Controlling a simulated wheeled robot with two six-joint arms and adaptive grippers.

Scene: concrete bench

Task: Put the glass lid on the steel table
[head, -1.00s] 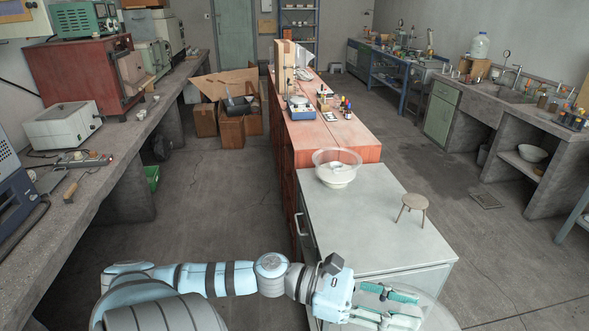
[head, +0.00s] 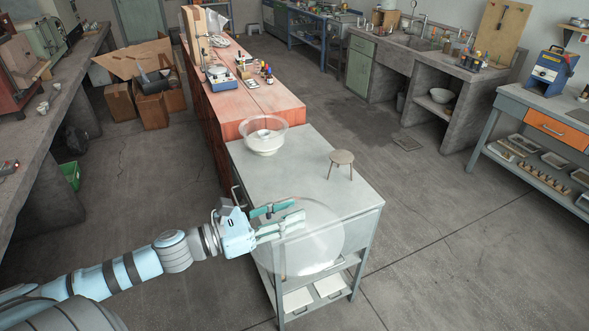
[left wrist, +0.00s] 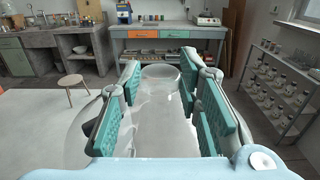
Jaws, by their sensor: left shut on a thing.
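The glass lid (head: 312,250) is a large clear disc. My left gripper (head: 278,219) is shut on it and holds it by the side nearest the gripper. In the left wrist view the lid (left wrist: 160,130) shows between and beyond the green finger pads. The steel table (head: 290,180) is grey, with a flat top and lower shelves. In the head view the lid overlaps the table's front edge; its height above the top is hard to tell. My right gripper is not in view.
A small round stool-like stand (head: 342,158) stands on the table's right part. A glass bowl with a white piece inside (head: 264,136) stands at the far left end. The middle of the tabletop is bare. A red wooden bench (head: 245,95) adjoins behind.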

